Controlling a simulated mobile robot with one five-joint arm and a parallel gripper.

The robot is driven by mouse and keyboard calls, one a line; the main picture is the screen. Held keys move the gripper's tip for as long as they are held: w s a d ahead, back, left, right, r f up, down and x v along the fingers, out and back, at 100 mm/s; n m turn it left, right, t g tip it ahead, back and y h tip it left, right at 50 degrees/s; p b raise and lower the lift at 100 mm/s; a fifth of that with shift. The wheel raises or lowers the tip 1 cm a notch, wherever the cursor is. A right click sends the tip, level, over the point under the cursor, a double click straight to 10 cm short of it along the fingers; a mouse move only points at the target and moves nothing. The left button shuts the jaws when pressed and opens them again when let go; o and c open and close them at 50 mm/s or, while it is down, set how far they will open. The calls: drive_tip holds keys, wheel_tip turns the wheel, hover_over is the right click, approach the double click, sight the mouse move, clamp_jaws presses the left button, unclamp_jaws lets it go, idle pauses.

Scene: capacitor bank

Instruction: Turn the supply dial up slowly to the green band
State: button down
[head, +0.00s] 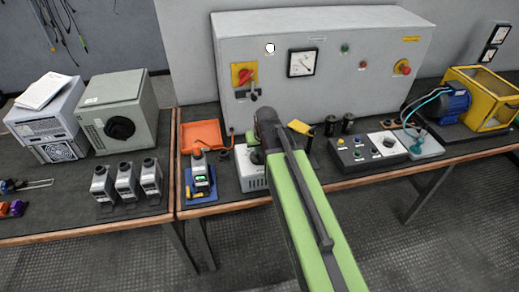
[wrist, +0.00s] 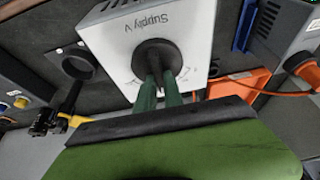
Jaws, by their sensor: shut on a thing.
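The supply dial is a black round knob (wrist: 157,55) on a white box (wrist: 195,25) marked "Supply V", which appears upside down in the wrist view. My gripper (wrist: 161,80) has its two green fingers closed on the knob from the near side. Fine scale marks show beside the knob, but I cannot read its setting. In the head view the white box (head: 251,181) stands near the bench's front edge, with my arm covering its right part. A white-faced meter (head: 302,63) is on the grey cabinet; its needle and any green band are too small to make out.
The grey cabinet (head: 350,30) stands behind, with a red switch (head: 245,76) on a yellow plate and a red stop button (head: 403,67). A black control box (head: 370,150) stands right.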

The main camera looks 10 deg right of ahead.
drive_tip(key=shift+m+g+h, duration=0.2)
drive_tip(key=shift+m+h, duration=0.35)
drive_tip(key=shift+m, duration=0.9)
drive_tip(key=shift+m+g+h, duration=0.2)
drive_tip(key=shift+m+h, duration=0.35)
drive_tip(key=shift+m, duration=0.9)
drive_tip(key=shift+s, duration=0.1)
drive_tip(key=c, duration=1.5)
unclamp_jaws()
drive_tip(key=shift+o, duration=0.2)
